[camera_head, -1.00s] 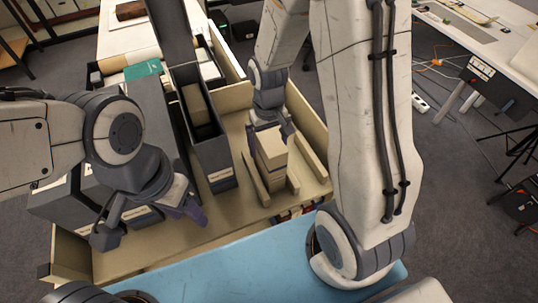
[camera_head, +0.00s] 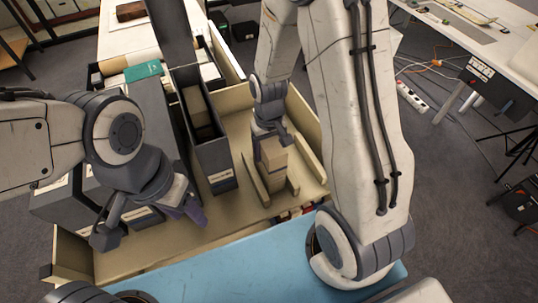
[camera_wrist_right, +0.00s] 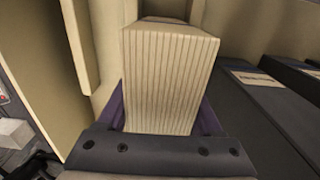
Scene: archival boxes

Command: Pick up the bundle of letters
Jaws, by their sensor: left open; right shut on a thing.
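The bundle of letters (camera_head: 273,165) is a tan block standing upright in the right part of the large cardboard tray (camera_head: 238,199). In the right wrist view the bundle (camera_wrist_right: 168,75) shows a finely ridged face, like stacked paper edges. My right gripper (camera_head: 268,146) is above and around it, and its purple fingers (camera_wrist_right: 162,112) are shut on the bundle's two sides. The bundle's lower end is partly hidden, so I cannot tell whether it touches the tray floor. My left gripper (camera_head: 148,222) is open and empty, near the grey boxes at the tray's left.
A tall, open dark box (camera_head: 212,150) stands left of the bundle. Low cardboard dividers (camera_head: 256,178) flank the bundle closely. A blue surface (camera_head: 250,262) lies in front of the tray. Bare tray floor shows between the dark box and the front wall.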

